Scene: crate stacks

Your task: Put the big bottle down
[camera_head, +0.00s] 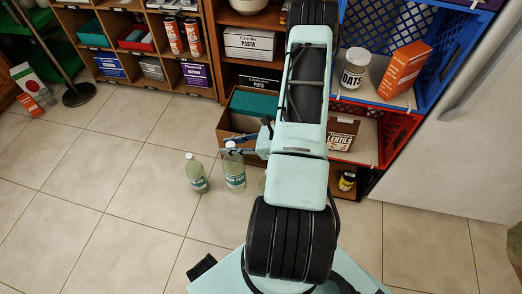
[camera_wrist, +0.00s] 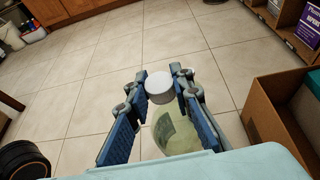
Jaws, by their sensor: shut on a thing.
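The big bottle (camera_head: 235,176) is pale and see-through, with a white cap and a green-and-white label. It looks upright at the tip of my gripper (camera_head: 235,145), left of my arm. In the wrist view, its white cap and pale body (camera_wrist: 176,133) are between the two blue finger pads of my gripper (camera_wrist: 162,98), which is shut on it. I cannot tell whether its base touches the floor. A smaller similar bottle (camera_head: 196,175) stands on the tiles just to its left.
A cardboard box (camera_head: 228,128) with a teal item stands close right of the bottle. Wooden crate shelves (camera_head: 204,81) line the back. A blue crate (camera_head: 424,80) and a red crate (camera_head: 393,137) are stacked at right. The tiled floor (camera_head: 120,190) to the left is clear.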

